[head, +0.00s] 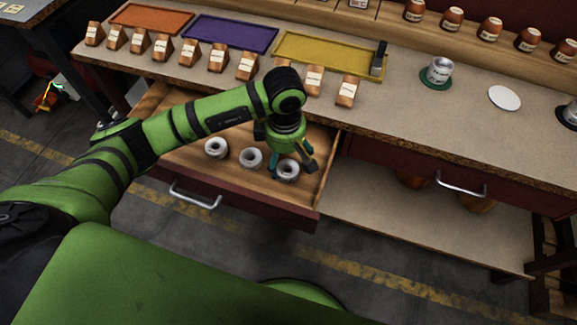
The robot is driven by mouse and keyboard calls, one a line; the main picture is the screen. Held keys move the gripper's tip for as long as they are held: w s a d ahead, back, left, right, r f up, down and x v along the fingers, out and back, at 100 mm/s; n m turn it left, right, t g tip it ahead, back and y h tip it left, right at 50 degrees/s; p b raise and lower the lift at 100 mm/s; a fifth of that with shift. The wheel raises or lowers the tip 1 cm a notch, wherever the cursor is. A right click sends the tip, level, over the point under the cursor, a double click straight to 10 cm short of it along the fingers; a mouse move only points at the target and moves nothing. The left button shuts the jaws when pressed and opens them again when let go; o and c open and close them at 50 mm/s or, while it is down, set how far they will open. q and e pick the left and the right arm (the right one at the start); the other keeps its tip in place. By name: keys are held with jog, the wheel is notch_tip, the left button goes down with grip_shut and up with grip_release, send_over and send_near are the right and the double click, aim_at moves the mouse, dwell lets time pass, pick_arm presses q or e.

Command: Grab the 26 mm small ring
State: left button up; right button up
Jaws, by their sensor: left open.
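Three pale metal rings lie in a row in the open wooden drawer (306,205): a left ring (216,147), a middle ring (251,158) and a right ring (287,170). Their size marks are too small to read, so I cannot tell which is the 26 mm one. My left gripper (291,168) points down into the drawer at the right ring. It is open, with one finger at each side of that ring. I cannot tell whether the fingers touch it. My right gripper is not in view.
The bench top (400,130) carries orange (150,18), purple (230,33) and yellow (325,52) trays, with several labelled wooden blocks along its front. A metal piece (438,71) stands on a green disc at right, near a white disc (504,97). A shut drawer's handle (460,188) is at right.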

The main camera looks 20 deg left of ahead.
aim_at(287, 167)
pick_arm(q)
notch_tip(287, 167, down, 3)
jog(key=shift+d+r, duration=0.15)
jog(key=shift+f, duration=0.45)
jog(key=c, duration=1.3)
jog(key=shift+r, duration=0.1)
jog(key=shift+c, duration=0.3)
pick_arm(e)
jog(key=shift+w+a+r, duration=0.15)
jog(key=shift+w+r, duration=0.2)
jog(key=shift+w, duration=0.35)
